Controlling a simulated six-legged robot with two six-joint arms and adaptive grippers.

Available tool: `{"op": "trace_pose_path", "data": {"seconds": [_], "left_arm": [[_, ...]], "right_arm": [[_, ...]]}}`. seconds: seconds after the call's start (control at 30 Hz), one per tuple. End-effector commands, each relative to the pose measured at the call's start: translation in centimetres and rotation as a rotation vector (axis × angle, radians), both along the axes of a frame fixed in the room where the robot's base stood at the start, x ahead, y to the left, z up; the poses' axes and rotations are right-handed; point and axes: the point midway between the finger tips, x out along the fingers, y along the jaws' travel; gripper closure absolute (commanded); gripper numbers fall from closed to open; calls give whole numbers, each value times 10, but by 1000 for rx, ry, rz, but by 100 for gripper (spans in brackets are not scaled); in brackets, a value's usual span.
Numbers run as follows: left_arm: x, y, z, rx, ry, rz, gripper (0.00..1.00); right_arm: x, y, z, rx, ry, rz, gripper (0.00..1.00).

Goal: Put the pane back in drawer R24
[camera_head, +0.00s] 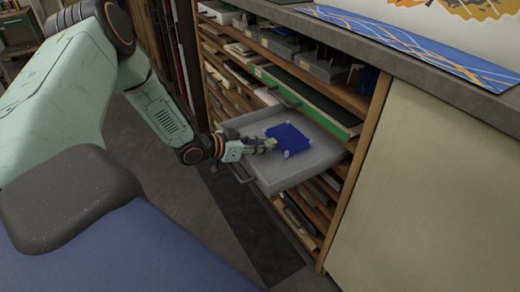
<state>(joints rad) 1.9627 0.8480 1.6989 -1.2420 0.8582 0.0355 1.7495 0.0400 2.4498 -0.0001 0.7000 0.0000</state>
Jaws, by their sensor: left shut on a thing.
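My left gripper (269,145) reaches over the drawer's front and is shut on the pane's near left edge. The pane looks nearly flat over the drawer floor; I cannot tell whether it touches it. The drawer's handle (240,172) is at its front, below my wrist. No drawer label can be read from here. My right gripper is not in view.
The wooden rack (366,133) holds several other drawers and shelves above and below. A green-fronted tray (310,108) is just above the open drawer. A counter (400,57) bears a blue patterned strip (415,45). A dark mat (245,222) lies on the floor.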

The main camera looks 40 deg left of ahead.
Motion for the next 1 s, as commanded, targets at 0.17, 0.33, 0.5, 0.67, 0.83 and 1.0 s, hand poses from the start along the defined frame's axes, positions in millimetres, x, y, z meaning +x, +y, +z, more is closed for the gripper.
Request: {"op": "trace_pose_path", "data": {"seconds": [0.17,0.33,0.5,0.67,0.83,1.0], "left_arm": [[0,0,2,0,-2,0,100],[0,0,-3,0,-1,0,100],[0,0,-8,0,0,-1,100],[-1,-1,-12,0,3,-2,100],[-2,-1,-14,1,8,-2,68],[-3,-1,-15,1,12,-3,53]], "right_arm": [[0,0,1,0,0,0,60],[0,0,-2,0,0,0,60],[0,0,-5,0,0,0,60],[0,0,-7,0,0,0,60],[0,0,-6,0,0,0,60],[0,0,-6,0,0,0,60]]}}
